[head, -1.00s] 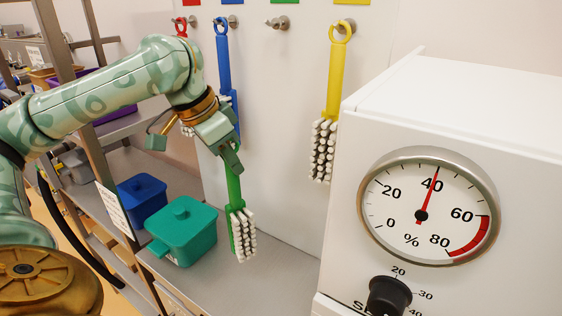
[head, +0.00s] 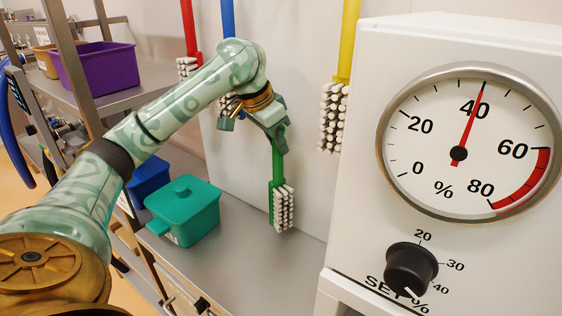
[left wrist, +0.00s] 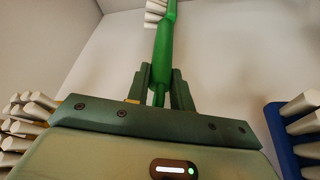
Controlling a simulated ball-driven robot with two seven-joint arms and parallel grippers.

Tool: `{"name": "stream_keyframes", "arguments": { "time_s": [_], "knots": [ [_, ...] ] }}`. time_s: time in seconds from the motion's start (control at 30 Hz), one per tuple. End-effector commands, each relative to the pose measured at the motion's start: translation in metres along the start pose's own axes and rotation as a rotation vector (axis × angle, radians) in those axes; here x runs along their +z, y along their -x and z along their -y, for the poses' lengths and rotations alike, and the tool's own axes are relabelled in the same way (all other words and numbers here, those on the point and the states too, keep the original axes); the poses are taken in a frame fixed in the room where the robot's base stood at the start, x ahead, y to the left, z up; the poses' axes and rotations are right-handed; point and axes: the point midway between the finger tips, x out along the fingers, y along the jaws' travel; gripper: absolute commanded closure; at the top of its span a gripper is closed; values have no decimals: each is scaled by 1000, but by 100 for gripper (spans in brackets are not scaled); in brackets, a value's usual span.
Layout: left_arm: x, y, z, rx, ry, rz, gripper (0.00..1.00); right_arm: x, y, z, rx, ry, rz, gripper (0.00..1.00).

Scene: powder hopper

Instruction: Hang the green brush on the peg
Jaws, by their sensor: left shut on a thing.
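The green brush (head: 278,185) hangs bristles down from my left gripper (head: 274,138) in the head view. My left gripper is shut on the upper part of its handle. In the left wrist view the green brush (left wrist: 165,45) runs up from between the fingers of the left gripper (left wrist: 158,90), with white bristles at the top edge. The peg is out of the head view now, above the top edge. My right gripper is not in view.
The yellow brush (head: 334,115), blue brush (head: 228,18) and red brush (head: 190,30) hang on the wall. A teal lidded box (head: 185,212) and blue box (head: 148,178) stand on the steel counter (head: 250,270). A white gauge cabinet (head: 350,200) blocks the right.

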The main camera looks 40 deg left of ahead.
Motion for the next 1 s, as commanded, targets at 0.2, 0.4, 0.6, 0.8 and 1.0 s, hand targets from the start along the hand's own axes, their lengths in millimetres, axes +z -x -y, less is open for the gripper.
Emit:
{"name": "stream_keyframes", "arguments": {
  "time_s": [0.2, 0.4, 0.6, 0.8, 1.0],
  "knots": [
    [2, -33, 5, 1, 0, 2, 100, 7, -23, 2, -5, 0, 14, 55],
    [5, -36, 5, -3, -2, -3, 100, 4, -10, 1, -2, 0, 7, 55],
    [6, -38, 5, -4, -2, -4, 100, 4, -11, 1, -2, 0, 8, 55],
    [6, -39, 5, -3, -2, -3, 56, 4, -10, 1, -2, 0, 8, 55],
    [6, -39, 5, -3, -2, -3, 56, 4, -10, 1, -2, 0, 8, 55]
  ]
}}
